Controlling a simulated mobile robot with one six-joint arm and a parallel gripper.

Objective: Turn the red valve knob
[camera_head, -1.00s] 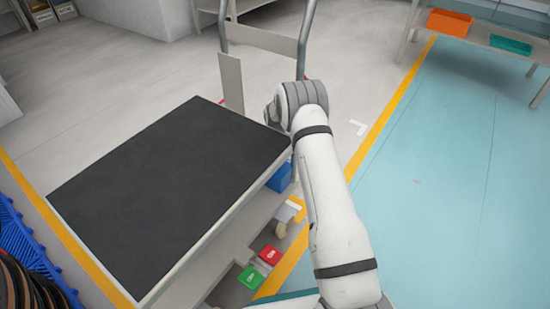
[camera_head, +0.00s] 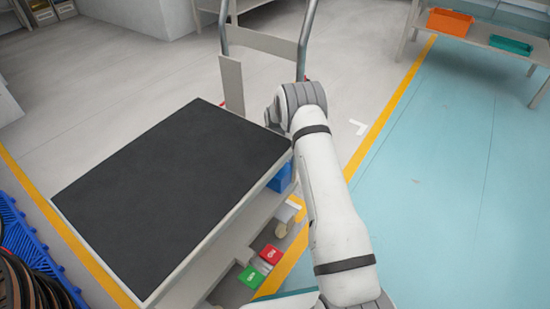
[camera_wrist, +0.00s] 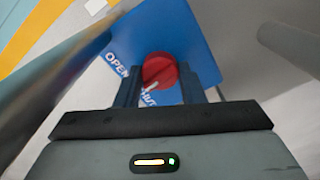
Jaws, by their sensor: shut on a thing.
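The red valve knob (camera_wrist: 160,69) shows in the wrist view, mounted on a blue panel (camera_wrist: 190,30) with white lettering. "OPEN" reads at its left and a partly covered word sits below it. A pale pointer mark on the knob points down and slightly left, toward the lower word. My gripper (camera_wrist: 165,80) has its two dark fingers on either side of the knob and is shut on it. In the head view my arm hides the gripper, and the knob is not visible there.
A cart with a black top (camera_head: 175,190) and metal handle posts (camera_head: 304,40) stands beside my arm. Grey tubes flank the panel in the wrist view. Blue, red (camera_head: 270,254) and green (camera_head: 251,277) items sit low by the cart. Open teal floor (camera_head: 450,180) lies at right.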

